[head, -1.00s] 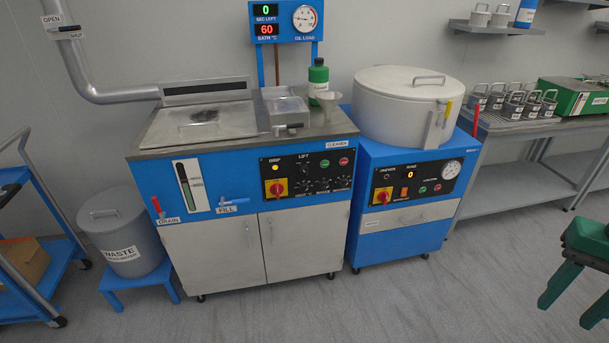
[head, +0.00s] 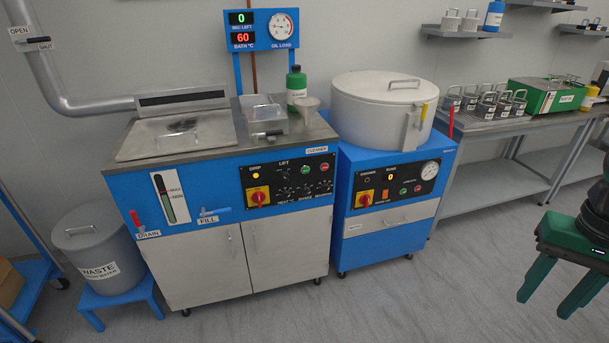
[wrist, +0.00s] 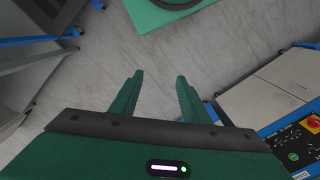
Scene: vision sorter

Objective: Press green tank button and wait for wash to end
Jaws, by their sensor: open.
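The blue wash tank (head: 200,205) with a steel top stands left of centre in the head view. Its control panel (head: 286,182) carries a green button (head: 305,170), a red button beside it, a lit yellow lamp (head: 255,175) marked DRIP and a red-and-yellow switch. The display (head: 241,28) above reads 0 SEC LEFT and 60 for the bath. My green gripper (head: 550,292) is open and empty at the far right, well away from the tank. The wrist view shows its two parted fingers (wrist: 157,82) above the floor. A panel (wrist: 297,142) shows at that view's right edge.
A second blue machine (head: 385,225) with a round lidded drum (head: 375,115) stands right of the tank. A bench (head: 500,140) with several metal baskets is behind. A WASTE bin (head: 95,245) sits on a blue stand at left. The floor in front is clear.

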